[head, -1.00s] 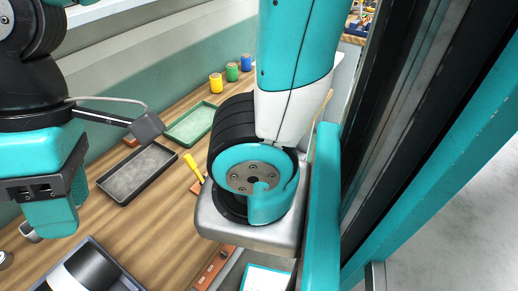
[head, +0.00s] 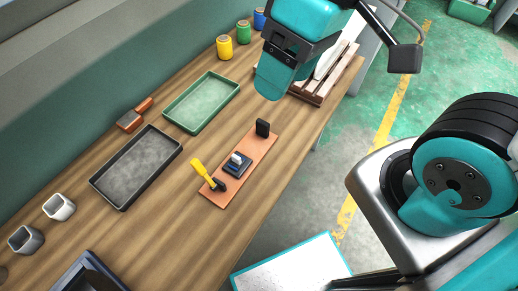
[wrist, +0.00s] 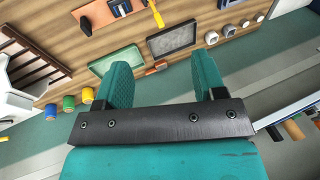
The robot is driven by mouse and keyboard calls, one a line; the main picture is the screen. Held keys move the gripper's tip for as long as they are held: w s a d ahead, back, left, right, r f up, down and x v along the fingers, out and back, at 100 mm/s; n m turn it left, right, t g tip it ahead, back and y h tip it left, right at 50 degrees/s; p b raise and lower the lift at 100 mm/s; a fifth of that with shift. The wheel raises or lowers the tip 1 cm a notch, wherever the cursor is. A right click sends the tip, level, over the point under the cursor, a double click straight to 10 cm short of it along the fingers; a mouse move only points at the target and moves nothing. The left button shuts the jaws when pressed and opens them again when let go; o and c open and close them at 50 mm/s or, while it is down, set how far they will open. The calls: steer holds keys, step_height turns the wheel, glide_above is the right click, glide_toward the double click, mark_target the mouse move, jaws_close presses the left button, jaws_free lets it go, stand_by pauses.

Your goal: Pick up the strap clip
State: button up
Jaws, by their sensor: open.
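A brown board (head: 228,190) lies on the wooden bench and carries several small items. They are a yellow-handled tool (head: 203,170), a dark blue block with a white top (head: 237,163) and a small black upright piece (head: 262,128). I cannot tell for sure which of these is the strap clip. My gripper (head: 270,88) is above the bench, beyond the board's far end, and apart from it. In the wrist view my gripper (wrist: 160,78) has its two teal fingers spread with nothing between them. The blue block (wrist: 121,8) and yellow tool (wrist: 156,13) show at the top there.
A grey tray (head: 178,152) and a green tray (head: 236,83) lie left of the board. Yellow (head: 224,47), green and blue spools stand at the back. A wooden rack (head: 345,62) is right of my gripper. Two cups (head: 58,206) stand at the left.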

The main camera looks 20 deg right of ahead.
steer(key=w+f+m+g+b, duration=0.1)
steer(key=w+f+m+b, duration=0.5)
steer(key=w+f+m, duration=0.4)
steer(key=m+g+b, duration=0.1)
steer(key=m+b, duration=0.4)
steer(key=m, duration=0.2)
glide_toward(237, 156)
steer(key=shift+m, duration=0.3)
steer(key=x, duration=0.5)
steer(key=shift+w+a+f, duration=0.15)
steer(key=shift+w+f, duration=0.1)
steer(key=shift+w, duration=0.15)
steer(key=shift+h, duration=0.3)
steer(key=shift+s+p+x, duration=0.2)
steer(key=shift+p+x, duration=0.1)
steer(key=shift+x, duration=1.15)
steer(key=shift+s+p+x, duration=0.2)
steer(key=shift+p+x, duration=0.05)
steer(key=shift+x, duration=1.2)
steer(key=shift+r, duration=0.15)
steer(key=c, duration=1.1)
steer(key=shift+r, duration=0.1)
